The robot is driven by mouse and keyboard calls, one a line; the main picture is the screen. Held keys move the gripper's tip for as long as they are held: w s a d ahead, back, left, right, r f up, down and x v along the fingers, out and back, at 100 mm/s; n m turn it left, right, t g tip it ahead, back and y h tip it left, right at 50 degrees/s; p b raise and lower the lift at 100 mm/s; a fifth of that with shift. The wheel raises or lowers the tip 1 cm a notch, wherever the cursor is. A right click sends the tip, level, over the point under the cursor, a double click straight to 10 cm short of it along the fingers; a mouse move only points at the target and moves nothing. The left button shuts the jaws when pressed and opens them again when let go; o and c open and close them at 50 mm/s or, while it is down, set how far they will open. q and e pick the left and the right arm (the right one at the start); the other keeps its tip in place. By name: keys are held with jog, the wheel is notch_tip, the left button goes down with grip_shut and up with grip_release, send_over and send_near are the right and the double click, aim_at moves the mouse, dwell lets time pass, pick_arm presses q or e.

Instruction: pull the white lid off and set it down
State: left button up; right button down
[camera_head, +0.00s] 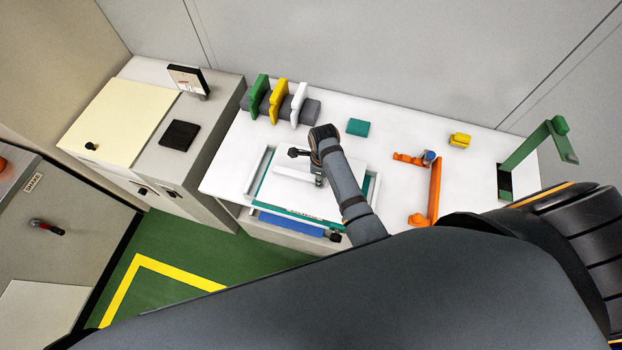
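A flat white lid (283,200) lies over a teal-edged box (302,213) on the white table. An arm coming from the lower right, which I take to be my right arm, reaches over it. Its gripper (318,180) points down at the upper right part of the lid and seems to be at or just above it. The fingertips are small and partly covered by the wrist, so I cannot tell whether they are open or shut, or touching the lid. My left gripper is not in view.
Green, yellow and white upright pieces (278,100) stand in a grey holder at the back. A teal block (358,127), orange brackets (434,190), a yellow block (460,140) and a green stand (540,145) are on the table. Bare tabletop (395,130) shows between them. A cabinet (180,160) stands left.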

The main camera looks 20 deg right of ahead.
jog(key=shift+w+r, duration=0.1)
jog(key=shift+r, duration=2.4)
jog(key=shift+a+r, duration=0.15)
jog(key=shift+r, duration=1.95)
notch_tip(320, 180, down, 4)
jog(key=shift+f, duration=0.4)
